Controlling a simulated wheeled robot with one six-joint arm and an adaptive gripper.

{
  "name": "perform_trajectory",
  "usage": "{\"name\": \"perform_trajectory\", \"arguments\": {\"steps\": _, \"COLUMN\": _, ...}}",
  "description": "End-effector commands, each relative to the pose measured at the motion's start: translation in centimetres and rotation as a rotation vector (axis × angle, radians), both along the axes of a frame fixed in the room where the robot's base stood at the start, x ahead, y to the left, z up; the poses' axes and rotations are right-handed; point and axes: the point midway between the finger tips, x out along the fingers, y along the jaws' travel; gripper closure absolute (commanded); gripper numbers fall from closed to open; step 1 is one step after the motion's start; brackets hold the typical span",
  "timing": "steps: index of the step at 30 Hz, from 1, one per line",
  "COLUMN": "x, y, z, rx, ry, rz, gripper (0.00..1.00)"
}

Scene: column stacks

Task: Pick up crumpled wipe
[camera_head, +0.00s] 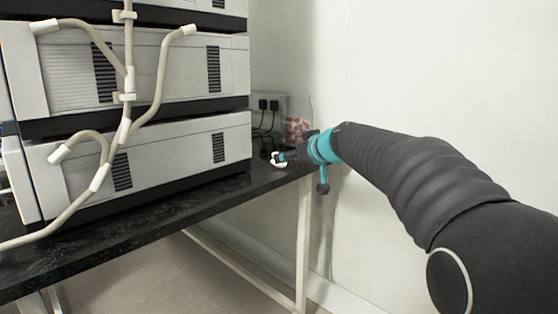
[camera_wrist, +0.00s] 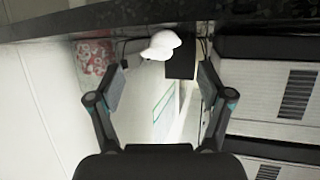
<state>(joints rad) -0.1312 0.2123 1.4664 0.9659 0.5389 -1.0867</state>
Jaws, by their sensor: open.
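The crumpled wipe (camera_wrist: 160,45) is a small white lump on the dark bench top. In the wrist view it lies ahead of my gripper (camera_wrist: 163,77), near the middle of the gap between the two fingers. The fingers are open and apart from each other, with nothing held between them. In the head view my gripper (camera_head: 283,158) is at the right end of the bench, low over the top. There the wipe (camera_head: 279,164) shows as a white patch partly hidden by the fingers.
The wrist view is upside down. Stacked grey instruments (camera_head: 150,150) with pale tubing stand left of my gripper on the dark bench (camera_head: 180,195). A clear jar with red and white contents (camera_head: 297,125) and a socket box (camera_head: 267,105) are behind. A white wall is at right.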

Motion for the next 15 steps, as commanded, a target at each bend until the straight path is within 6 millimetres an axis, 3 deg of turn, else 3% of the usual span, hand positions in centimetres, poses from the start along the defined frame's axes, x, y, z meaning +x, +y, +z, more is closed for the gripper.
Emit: {"name": "perform_trajectory", "arguments": {"steps": 15, "x": 3.7, "y": 2.9, "z": -2.3, "rx": -0.001, "ry": 0.002, "rz": 0.002, "gripper": 0.21}}
